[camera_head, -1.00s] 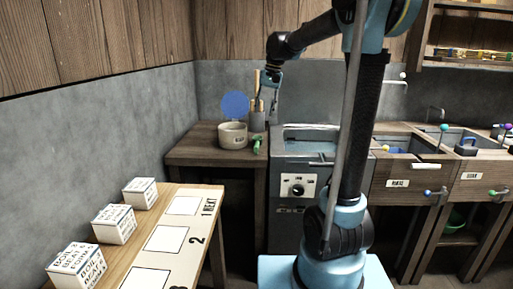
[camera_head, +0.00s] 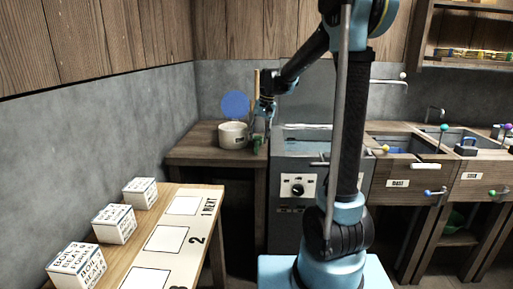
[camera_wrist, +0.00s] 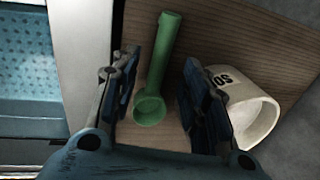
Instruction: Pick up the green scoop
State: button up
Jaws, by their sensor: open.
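The green scoop (camera_wrist: 158,70) lies on the wooden counter (camera_wrist: 215,30) in the wrist view, its round bowl toward my gripper and its handle pointing away. My gripper (camera_wrist: 165,85) is open, with one finger on each side of the scoop, and no contact shows. In the head view the scoop (camera_head: 257,144) is small and partly covered by my gripper (camera_head: 262,122), which hangs just above it at the counter's right end.
A pale lettered pot (camera_wrist: 250,105) stands close to the right finger; it also shows in the head view (camera_head: 232,136). A blue disc (camera_head: 235,104) is behind it. The metal stove unit (camera_head: 297,200) adjoins the counter. Lettered boxes (camera_head: 113,223) stand on the left table.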

aim_at(257, 143)
jog(key=shift+w+a+f, duration=0.1)
jog(key=shift+a+f, duration=0.1)
jog(key=shift+f, duration=0.85)
jog(key=shift+w+a+f, duration=0.1)
jog(key=shift+a+f, duration=0.05)
jog(key=shift+f, duration=0.9)
grip_shut()
